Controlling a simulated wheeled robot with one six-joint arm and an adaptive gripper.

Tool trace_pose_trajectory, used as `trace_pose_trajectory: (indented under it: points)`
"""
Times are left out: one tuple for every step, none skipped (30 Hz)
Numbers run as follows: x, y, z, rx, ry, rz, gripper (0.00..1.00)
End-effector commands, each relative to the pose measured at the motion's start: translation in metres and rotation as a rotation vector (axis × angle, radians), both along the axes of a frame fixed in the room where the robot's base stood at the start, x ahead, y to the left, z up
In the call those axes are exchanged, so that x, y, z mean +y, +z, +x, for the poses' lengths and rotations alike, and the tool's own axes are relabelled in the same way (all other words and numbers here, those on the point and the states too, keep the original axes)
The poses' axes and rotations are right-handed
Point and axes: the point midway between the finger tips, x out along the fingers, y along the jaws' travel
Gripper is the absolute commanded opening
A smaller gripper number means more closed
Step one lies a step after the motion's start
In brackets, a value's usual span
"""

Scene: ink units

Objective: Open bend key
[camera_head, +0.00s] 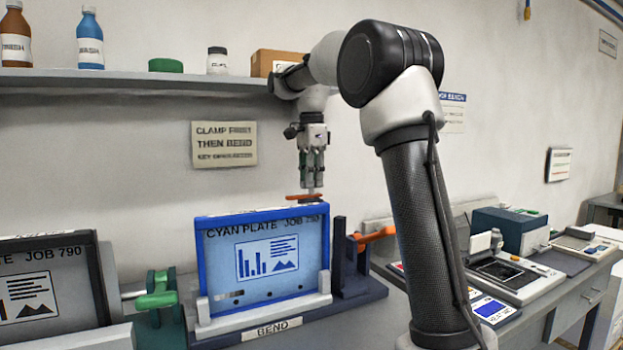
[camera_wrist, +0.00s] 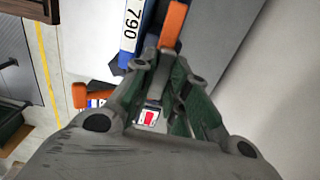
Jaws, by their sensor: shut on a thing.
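The bend key shows as a flat orange bar (camera_head: 303,197) at the top right of the blue-framed cyan plate, job 790 (camera_head: 282,245). My gripper (camera_head: 312,188) points straight down from above and is shut on the orange bar. In the wrist view the orange bar (camera_wrist: 174,22) sticks out beyond my gripper's fingertips (camera_wrist: 164,58). The key's lower part is hidden behind the frame and my fingers. The plate stands upright in the station labelled BEND (camera_head: 273,328).
A second orange handle (camera_head: 374,236) sits right of the BEND station. A green clamp handle (camera_head: 157,293) and a grey plate (camera_head: 40,290) stand at left. A shelf (camera_head: 130,82) with bottles is above. Benchtop devices (camera_head: 505,270) line the right.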

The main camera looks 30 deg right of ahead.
Motion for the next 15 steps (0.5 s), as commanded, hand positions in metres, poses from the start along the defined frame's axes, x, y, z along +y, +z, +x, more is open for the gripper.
trace_pose_trajectory:
  points:
    - [0.0001, 0.0004, 0.0002, -0.001, -0.006, 0.0, 0.0]
    - [0.0001, 0.0004, 0.0002, -0.001, -0.009, 0.0, 0.0]
    - [0.0001, 0.0004, 0.0003, -0.001, -0.012, 0.0, 0.0]
    - [0.0, 0.0004, 0.0002, -0.001, -0.014, 0.0, 0.0]
    - [0.0, 0.0004, 0.0002, -0.001, -0.015, 0.0, 0.0]
    - [0.0, 0.0004, 0.0003, -0.002, -0.016, 0.0, 0.0]
    - [0.0, 0.0004, 0.0003, -0.002, -0.016, 0.0, 0.0]
    - [0.0, 0.0004, 0.0003, -0.002, -0.016, 0.0, 0.0]
    - [0.0, 0.0004, 0.0003, -0.002, -0.016, 0.0, 0.0]
    - [0.0, 0.0004, 0.0003, -0.002, -0.016, 0.0, 0.0]
    - [0.0, 0.0004, 0.0003, -0.002, -0.016, 0.0, 0.0]
    - [0.0, 0.0004, 0.0003, -0.002, -0.016, 0.0, 0.0]
    - [0.0, 0.0004, 0.0003, -0.002, -0.016, 0.0, 0.0]
    - [0.0, 0.0004, 0.0003, -0.002, -0.016, 0.0, 0.0]
    - [0.0, 0.0004, 0.0003, -0.002, -0.016, 0.0, 0.2]
